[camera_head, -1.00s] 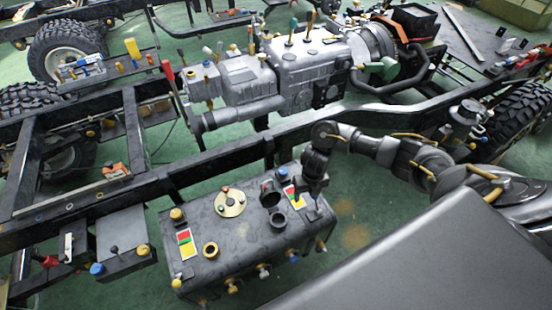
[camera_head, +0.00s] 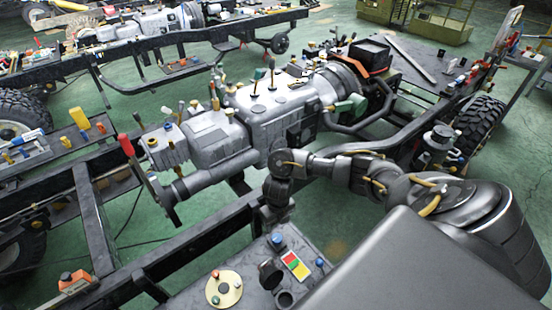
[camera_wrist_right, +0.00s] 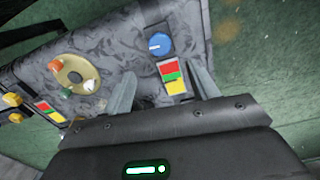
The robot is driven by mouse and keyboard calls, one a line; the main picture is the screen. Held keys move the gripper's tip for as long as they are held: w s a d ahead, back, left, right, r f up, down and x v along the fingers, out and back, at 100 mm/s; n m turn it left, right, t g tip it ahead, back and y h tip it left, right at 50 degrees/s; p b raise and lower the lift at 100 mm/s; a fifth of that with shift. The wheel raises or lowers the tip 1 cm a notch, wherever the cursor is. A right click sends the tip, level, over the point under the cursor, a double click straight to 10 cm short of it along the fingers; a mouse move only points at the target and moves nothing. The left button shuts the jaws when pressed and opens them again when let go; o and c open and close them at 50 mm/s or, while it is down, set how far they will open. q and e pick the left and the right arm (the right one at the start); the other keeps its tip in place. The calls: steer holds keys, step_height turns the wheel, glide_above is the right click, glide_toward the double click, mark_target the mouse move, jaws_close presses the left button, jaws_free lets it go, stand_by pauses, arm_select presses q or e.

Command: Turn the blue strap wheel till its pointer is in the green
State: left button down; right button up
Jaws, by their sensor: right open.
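The blue strap wheel (camera_head: 277,240) sits on top of the dark box, beside a red, green and yellow plate (camera_head: 295,266). In the right wrist view the blue wheel (camera_wrist_right: 159,45) carries a short white mark lying roughly sideways. The plate (camera_wrist_right: 172,77) is just below it there, red uppermost, green in the middle, yellow lowest. My right gripper (camera_head: 276,212) hangs over the box's far edge near the wheel. In the wrist view its fingers (camera_wrist_right: 162,73) are apart and empty, with the wheel beyond them. My left gripper is out of view.
Another blue knob (camera_head: 319,262) is right of the plate. A chassis rail (camera_head: 195,238) and grey gearbox (camera_head: 215,140) lie behind.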

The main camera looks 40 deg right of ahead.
mark_target(277, 238)
step_height(277, 238, down, 9)
steer(key=shift+w+b, duration=0.1)
steer(key=shift+b, duration=1.05)
steer(key=shift+w+f, duration=0.1)
steer(key=shift+f, duration=0.5)
steer(key=c, duration=1)
steer(key=shift+r, duration=0.1)
